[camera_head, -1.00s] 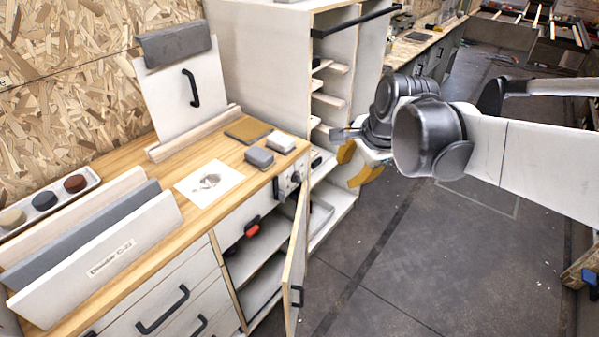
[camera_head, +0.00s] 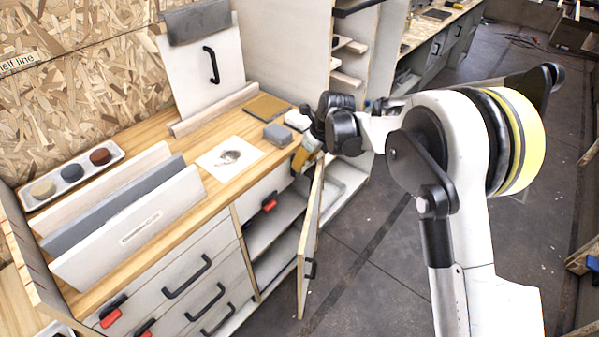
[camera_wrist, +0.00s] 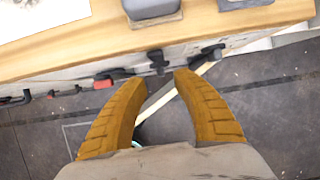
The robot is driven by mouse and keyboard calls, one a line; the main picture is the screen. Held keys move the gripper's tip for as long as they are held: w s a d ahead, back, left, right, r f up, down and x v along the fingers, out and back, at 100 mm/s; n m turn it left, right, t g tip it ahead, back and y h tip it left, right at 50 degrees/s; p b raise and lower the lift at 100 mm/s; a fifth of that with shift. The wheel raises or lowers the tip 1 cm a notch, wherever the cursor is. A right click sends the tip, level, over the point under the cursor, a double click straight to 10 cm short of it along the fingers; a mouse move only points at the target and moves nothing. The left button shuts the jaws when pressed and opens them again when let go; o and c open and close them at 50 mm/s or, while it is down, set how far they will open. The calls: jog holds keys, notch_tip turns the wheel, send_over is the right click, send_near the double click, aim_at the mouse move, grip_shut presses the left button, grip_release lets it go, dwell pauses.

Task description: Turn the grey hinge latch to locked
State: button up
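My gripper (camera_wrist: 160,80) has its two yellow ridged fingers spread apart, with nothing held between them. A small dark grey latch or knob (camera_wrist: 157,62) on the cabinet's front edge lies just beyond the gap between the fingertips; I cannot tell whether anything touches. A second dark knob-like part (camera_wrist: 210,54) sits to its right. I cannot tell for sure which one is the grey hinge latch, or its setting. In the head view my gripper (camera_head: 304,158) is at the counter's front edge above the open cabinet door (camera_head: 311,240), and my wrist hides the latch area.
The open door sticks out into the aisle just below my gripper. A grey block (camera_head: 277,134) and a white block (camera_head: 297,119) stand on the wooden counter (camera_head: 215,208) close by. Red-and-black latches (camera_head: 269,205) show on the cabinet front.

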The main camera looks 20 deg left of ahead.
jog(key=b+x, duration=0.1)
jog(key=x, duration=0.4)
jog(key=shift+a+f, duration=0.1)
jog(key=shift+f, duration=0.1)
grip_shut()
jog(key=shift+r, duration=0.1)
